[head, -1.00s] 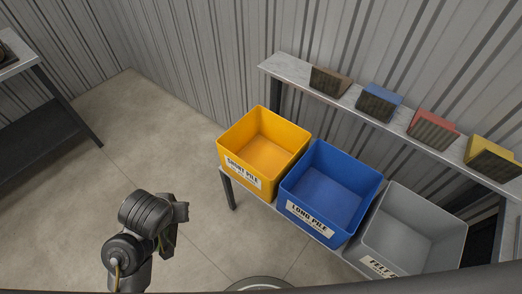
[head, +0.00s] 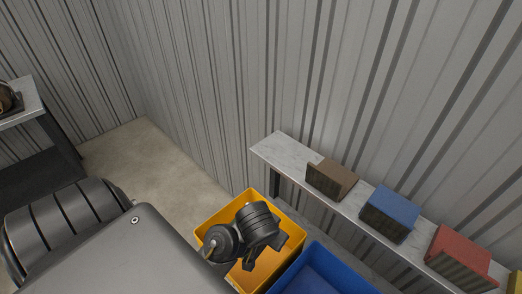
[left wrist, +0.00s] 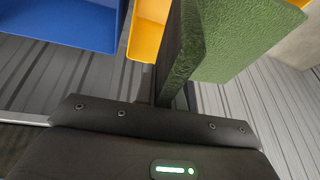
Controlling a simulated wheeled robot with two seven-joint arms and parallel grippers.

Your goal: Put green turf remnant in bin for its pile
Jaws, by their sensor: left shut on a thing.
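The green turf remnant (left wrist: 232,42) shows large in the left wrist view, with a short-looking, pebbly surface. My left gripper (left wrist: 172,65) is shut on it. In the head view my left gripper (head: 252,262) is over the yellow bin (head: 212,222), and the arm hides the turf there. I cannot tell how high above the bin it is. The yellow bin (left wrist: 146,36) and the blue bin (left wrist: 70,22) also show in the left wrist view. The blue bin (head: 312,268) stands to the right of the yellow one in the head view. My right gripper is not in view.
A narrow shelf (head: 282,150) behind the bins holds brown (head: 331,178), blue (head: 392,212) and red (head: 460,258) sample blocks, with part of a yellow one at the edge. A corrugated wall (head: 220,90) stands behind. A table (head: 22,98) is at the far left.

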